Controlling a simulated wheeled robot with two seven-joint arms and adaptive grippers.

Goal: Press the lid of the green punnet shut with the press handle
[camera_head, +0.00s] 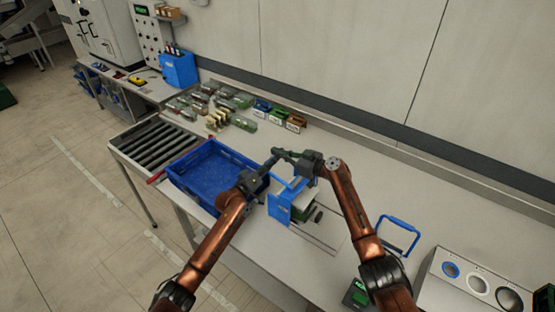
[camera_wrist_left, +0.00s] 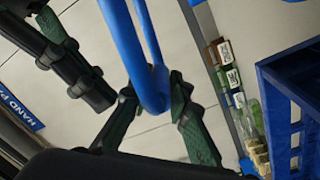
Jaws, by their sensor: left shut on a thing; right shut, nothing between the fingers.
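The blue hand press (camera_head: 280,208) stands on the bench in front of me. Its blue handle (camera_wrist_left: 152,85) is a loop that runs between the green fingers of my left gripper (camera_head: 271,160) in the left wrist view. My left gripper is shut on it. A green punnet (camera_head: 304,211) shows only partly in the press, beneath a grey plate; its lid is too small and covered to tell. My right gripper (camera_head: 283,153) is shut and empty, close to the left gripper above the press. It also shows at the upper left of the left wrist view (camera_wrist_left: 75,70).
An empty blue crate (camera_head: 212,176) stands left of the press, beside the roller conveyor (camera_head: 157,147). Several packed punnets and small boxes (camera_head: 225,105) stand behind it. A separate blue hoop (camera_head: 399,236) and a panel with round holes (camera_head: 478,283) are at the right.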

